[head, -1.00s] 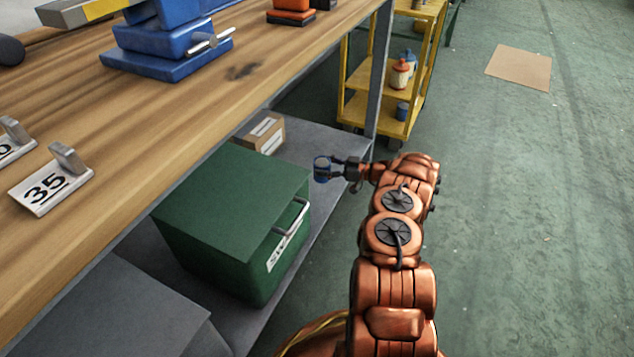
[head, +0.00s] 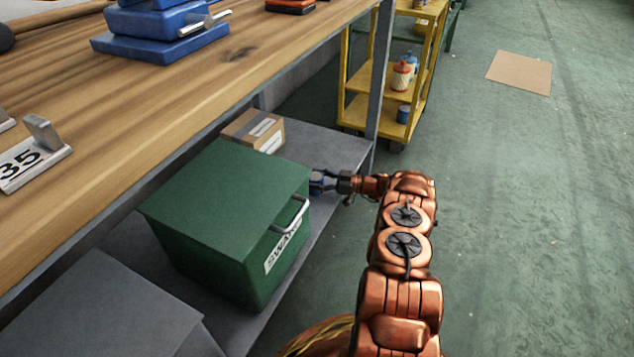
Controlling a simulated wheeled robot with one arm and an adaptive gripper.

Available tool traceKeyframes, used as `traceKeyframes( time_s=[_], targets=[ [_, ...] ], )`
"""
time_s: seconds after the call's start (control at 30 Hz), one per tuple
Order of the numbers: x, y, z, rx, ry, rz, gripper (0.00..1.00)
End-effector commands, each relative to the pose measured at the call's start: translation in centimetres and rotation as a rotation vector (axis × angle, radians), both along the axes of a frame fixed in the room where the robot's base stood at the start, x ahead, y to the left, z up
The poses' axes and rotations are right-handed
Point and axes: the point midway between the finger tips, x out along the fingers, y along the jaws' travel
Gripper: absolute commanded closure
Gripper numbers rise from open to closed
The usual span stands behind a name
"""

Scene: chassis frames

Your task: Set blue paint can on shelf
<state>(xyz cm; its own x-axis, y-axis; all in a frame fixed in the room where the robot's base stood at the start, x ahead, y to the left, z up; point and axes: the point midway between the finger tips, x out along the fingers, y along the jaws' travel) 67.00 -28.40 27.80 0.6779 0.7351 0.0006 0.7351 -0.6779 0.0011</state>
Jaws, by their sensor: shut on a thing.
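My gripper (head: 326,181) is shut on a small blue paint can (head: 317,184), beside the right back corner of the green box. The can is partly hidden by the fingers and the box. The grey lower shelf (head: 318,149) of the workbench runs beneath and behind it. I cannot tell whether the can touches the shelf. My arm reaches in from the right, below the wooden top.
A green box (head: 225,200) with a metal handle fills the middle of the shelf. A cardboard box (head: 252,130) sits behind it. A grey bench leg (head: 377,80) stands beyond my gripper. A yellow cart (head: 357,106) holds bottles and another blue can (head: 403,113).

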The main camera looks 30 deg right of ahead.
Motion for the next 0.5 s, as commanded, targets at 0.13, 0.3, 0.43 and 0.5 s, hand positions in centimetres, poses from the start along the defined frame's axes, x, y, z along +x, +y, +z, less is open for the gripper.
traceKeyframes(
  time_s=[0.13,0.3,0.43,0.5],
  targets=[
    [0.01,0.01,0.04,0.001,-0.001,0.0,0.93],
    [-0.01,-0.01,-0.23,0.001,0.001,0.0,0.34],
    [0.0,0.0,-0.23,0.001,0.001,0.0,0.21],
    [0.0,0.0,-0.24,0.001,0.001,0.0,0.15]
  ],
)
